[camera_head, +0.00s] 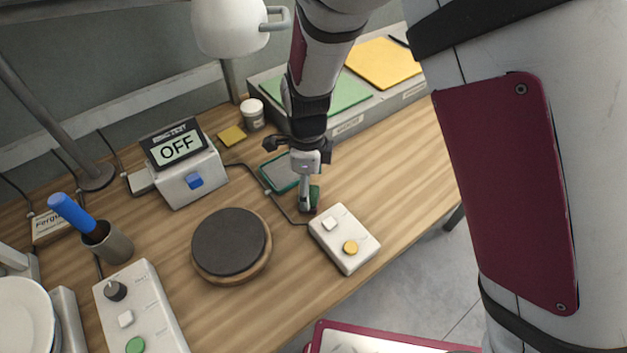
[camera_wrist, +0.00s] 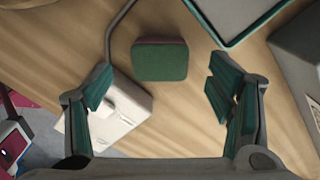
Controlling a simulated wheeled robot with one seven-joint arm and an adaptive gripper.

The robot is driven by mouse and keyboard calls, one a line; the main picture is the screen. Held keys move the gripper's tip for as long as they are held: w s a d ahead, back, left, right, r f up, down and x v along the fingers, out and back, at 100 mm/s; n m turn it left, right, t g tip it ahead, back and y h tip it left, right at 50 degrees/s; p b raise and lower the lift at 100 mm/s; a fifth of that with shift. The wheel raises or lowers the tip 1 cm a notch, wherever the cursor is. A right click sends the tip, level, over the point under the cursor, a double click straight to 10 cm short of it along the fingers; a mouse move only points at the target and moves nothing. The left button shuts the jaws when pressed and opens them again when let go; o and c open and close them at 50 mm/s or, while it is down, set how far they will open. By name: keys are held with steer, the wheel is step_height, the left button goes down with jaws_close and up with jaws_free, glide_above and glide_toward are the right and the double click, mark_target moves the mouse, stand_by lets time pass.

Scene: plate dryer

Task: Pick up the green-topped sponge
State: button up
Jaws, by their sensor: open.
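The green-topped sponge (camera_wrist: 160,61) lies on the wooden table, with a dark reddish side showing along its far edge in the wrist view. In the head view only part of the sponge (camera_head: 314,196) shows, beside and behind my fingers. My gripper (camera_head: 305,208) points down at the table there. In the wrist view my gripper (camera_wrist: 163,98) is open, with one finger on each side and nothing between the tips. The sponge sits between the fingers' lines, a little beyond the tips in the picture. I cannot tell how high the tips are above the table.
A white box with two buttons (camera_head: 345,238) stands close to the sponge, partly under the left finger in the wrist view. A green-rimmed tray (camera_head: 282,172) lies behind the gripper. A dark round plate (camera_head: 230,243) is to the left. A cable (camera_head: 285,212) runs nearby.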

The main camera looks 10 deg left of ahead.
steer(key=shift+d+f, duration=0.1)
steer(key=shift+f, duration=2.25)
steer(key=c, duration=0.8)
step_height(320, 180, up, 10)
steer(key=shift+r, duration=0.1)
steer(key=shift+c, duration=0.3)
